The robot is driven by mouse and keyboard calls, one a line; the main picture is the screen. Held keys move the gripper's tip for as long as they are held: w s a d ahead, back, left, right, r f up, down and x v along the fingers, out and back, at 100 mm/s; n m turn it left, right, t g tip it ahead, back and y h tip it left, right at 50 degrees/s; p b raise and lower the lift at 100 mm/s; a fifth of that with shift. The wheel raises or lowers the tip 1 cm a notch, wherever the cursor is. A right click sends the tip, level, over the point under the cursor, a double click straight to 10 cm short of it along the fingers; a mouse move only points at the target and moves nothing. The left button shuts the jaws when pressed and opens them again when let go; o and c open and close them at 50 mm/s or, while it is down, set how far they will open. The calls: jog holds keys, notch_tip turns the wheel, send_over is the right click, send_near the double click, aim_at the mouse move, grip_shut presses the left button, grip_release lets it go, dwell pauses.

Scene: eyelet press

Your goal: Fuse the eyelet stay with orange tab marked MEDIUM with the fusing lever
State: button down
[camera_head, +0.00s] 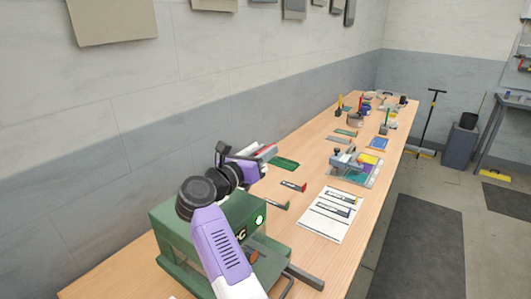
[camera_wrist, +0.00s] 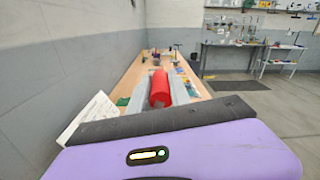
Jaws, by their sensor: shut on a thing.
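My gripper (camera_head: 262,155) is above the green press (camera_head: 172,228), at the upper right of my purple arm in the head view. It is shut on a red cylindrical grip (camera_wrist: 160,88), which sits between its two grey fingers in the wrist view. Only a bit of the red grip (camera_head: 268,149) shows in the head view, and whether it joins the press is hidden. A small orange-brown piece (camera_head: 254,257) shows at the front of the press, partly beside my arm; I cannot read any marking on it.
A white sheet with pictures (camera_head: 328,220) lies right of the press. Small strips with a red end (camera_head: 294,186) and a green end (camera_head: 275,204) lie nearby. A grey fixture (camera_head: 352,160) stands farther along the bench (camera_head: 280,236). A wall runs along the left.

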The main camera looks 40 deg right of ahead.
jog(key=shift+w+a+f, duration=0.1)
jog(key=shift+f, duration=0.1)
jog(key=c, duration=1.2)
grip_release()
jog(key=shift+r, duration=0.1)
jog(key=b+v, duration=0.2)
jog(key=v, duration=0.5)
jog(key=shift+a, duration=0.35)
